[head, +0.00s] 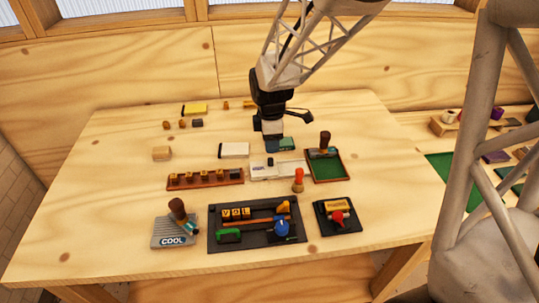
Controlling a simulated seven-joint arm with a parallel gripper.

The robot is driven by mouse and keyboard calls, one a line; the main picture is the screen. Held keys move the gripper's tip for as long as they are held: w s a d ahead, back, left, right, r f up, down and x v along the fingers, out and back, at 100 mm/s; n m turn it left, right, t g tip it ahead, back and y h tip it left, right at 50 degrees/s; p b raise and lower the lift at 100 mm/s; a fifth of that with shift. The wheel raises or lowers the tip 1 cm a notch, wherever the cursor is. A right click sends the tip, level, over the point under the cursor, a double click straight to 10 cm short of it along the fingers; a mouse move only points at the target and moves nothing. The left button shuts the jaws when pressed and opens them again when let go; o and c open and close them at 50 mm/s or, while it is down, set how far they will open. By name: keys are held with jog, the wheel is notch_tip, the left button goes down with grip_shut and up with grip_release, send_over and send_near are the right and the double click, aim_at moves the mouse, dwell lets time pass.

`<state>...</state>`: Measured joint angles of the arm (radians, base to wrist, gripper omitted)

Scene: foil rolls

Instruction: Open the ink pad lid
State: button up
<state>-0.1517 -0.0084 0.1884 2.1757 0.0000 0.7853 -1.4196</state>
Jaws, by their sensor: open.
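My gripper (276,136) is open and points down over the back middle of the table. A small green box (287,144) lies just under and right of it and may be the ink pad. I cannot tell whether its lid is open or shut, or whether the fingers touch it. My gripper hides part of that area.
A green-lined tray (330,171) with a brown-handled stamp (325,142) stands to the right. A white plate (282,170), a red-topped stamp (298,181) and a rack of letter blocks (205,179) lie in front. A black tray (257,238) holds several tools.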

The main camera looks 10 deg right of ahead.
aim_at(271, 159)
jog(key=shift+f, duration=3.75)
jog(key=shift+c, duration=0.2)
grip_shut()
